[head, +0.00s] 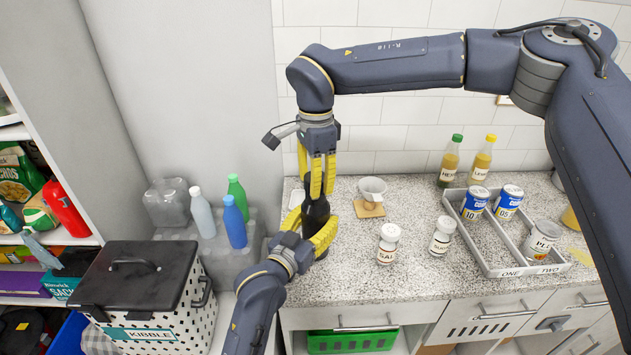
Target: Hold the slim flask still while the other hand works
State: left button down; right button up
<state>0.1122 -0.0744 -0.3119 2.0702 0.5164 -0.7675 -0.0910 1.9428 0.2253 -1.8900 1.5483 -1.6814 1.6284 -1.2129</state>
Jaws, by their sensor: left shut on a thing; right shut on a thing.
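The slim flask (316,213) is dark, almost black, and stands upright on the speckled counter near its left end. My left gripper (322,240) reaches in from below and is shut around the flask's lower body. My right gripper (319,190) comes down from above and is shut on the top of the same flask. Its yellow fingers hide the upper end, so I cannot tell whether it holds a cap or the neck. The flask's base is partly hidden by my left gripper.
On the counter (400,280) stand a cup (372,189) on a wooden coaster, two white jars (387,243) (441,236), two oil bottles (450,160) (482,158) and a grey divided tray (487,262) with cans. A black-lidded kibble bin (157,325) and several bottles stand left.

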jog(key=n, duration=0.4)
jog(key=shift+n, duration=0.4)
jog(key=n, duration=0.5)
jog(key=shift+d, duration=0.1)
jog(key=o, duration=1.3)
jog(key=shift+c, duration=0.2)
jog(key=shift+r, duration=0.1)
